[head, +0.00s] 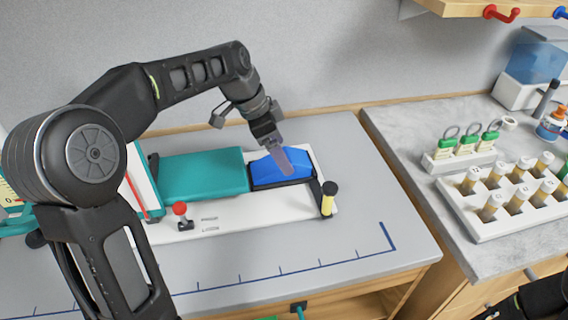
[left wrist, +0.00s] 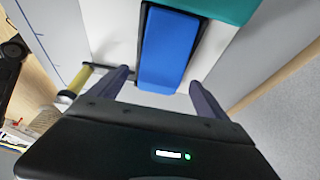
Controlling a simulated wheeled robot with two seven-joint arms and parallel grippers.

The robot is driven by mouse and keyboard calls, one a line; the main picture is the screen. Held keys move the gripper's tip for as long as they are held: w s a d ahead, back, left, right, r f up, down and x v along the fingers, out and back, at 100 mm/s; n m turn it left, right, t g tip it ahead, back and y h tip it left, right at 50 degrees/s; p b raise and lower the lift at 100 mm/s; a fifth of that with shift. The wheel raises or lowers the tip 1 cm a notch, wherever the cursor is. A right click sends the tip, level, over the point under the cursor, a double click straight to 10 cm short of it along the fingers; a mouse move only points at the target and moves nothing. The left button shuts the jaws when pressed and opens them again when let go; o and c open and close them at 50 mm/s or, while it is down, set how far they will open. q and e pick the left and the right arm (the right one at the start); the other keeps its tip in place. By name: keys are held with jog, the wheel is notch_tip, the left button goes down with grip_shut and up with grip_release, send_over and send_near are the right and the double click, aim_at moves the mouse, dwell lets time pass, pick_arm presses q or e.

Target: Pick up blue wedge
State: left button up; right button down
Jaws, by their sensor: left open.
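The blue wedge (head: 268,171) lies on the white board (head: 240,222), at the right end of a teal pad (head: 205,174). My left gripper (head: 280,158) is over the wedge, pointing down. In the left wrist view the wedge (left wrist: 168,50) shows between the two open fingers (left wrist: 160,92), with its near end close to the gripper body. No finger visibly grips it. The gripper hides part of the wedge in the head view. My right gripper is not in view.
A yellow post with a black knob (head: 327,198) stands by the board's right end. A red knob (head: 180,210) is at its front. A vial rack (head: 500,200) stands on the right counter. The front of the table is clear.

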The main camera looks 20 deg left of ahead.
pick_arm(q)
jog(key=shift+x, duration=1.4)
jog(key=c, duration=1.4)
jog(key=shift+r, duration=0.15)
jog(key=shift+c, duration=0.2)
notch_tip(320, 180, up, 10)
jog(key=shift+f, duration=0.1)
